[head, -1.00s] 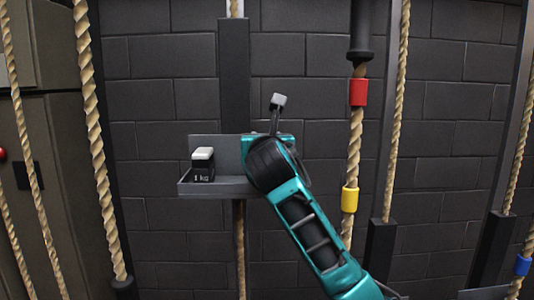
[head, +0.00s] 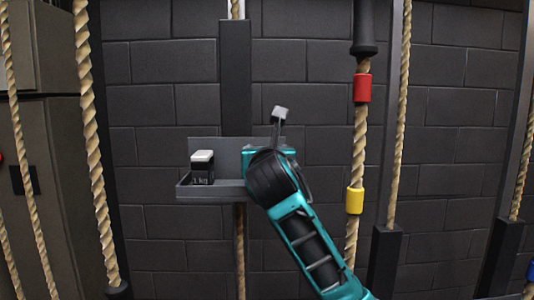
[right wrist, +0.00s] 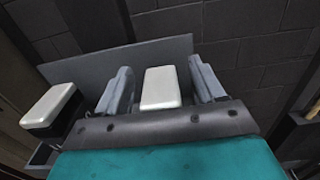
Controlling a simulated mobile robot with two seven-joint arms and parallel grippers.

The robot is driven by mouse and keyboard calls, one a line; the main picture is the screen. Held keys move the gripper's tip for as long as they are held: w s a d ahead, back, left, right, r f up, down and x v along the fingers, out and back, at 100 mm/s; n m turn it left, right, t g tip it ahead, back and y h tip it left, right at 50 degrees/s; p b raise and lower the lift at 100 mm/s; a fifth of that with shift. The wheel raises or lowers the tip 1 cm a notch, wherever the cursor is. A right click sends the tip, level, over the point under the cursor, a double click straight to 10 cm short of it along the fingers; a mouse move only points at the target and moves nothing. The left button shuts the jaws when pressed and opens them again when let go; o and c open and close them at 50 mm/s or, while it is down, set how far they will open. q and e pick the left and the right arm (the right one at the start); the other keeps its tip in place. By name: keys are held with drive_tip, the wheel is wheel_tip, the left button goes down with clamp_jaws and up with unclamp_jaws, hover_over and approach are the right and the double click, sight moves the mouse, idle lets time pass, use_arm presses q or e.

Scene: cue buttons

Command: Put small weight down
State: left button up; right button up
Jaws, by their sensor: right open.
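A small weight with a white top (right wrist: 160,88) sits between the two fingers of my right gripper (right wrist: 162,85) in the right wrist view. The fingers are open, with a gap on each side of the weight. In the head view this weight and the fingertips are hidden behind my right wrist, at the right part of a grey shelf (head: 228,190). A second weight, black with a white top and marked 1 kg (head: 202,170), stands on the shelf's left part. It also shows at the left of the right wrist view (right wrist: 48,106). My left gripper is not in view.
The shelf has a raised back plate (head: 205,144) and is fixed to a dark post (head: 235,75). Several ropes hang around; one at the right carries a red band (head: 362,88) and a yellow band (head: 354,200). A dark brick wall (head: 310,65) stands behind.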

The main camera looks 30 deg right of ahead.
drive_tip(key=shift+s+a+r, duration=0.1)
drive_tip(key=shift+s+a, duration=0.05)
drive_tip(key=shift+s, duration=0.05)
drive_tip(key=v, duration=1.1)
drive_tip(key=shift+s, duration=0.3)
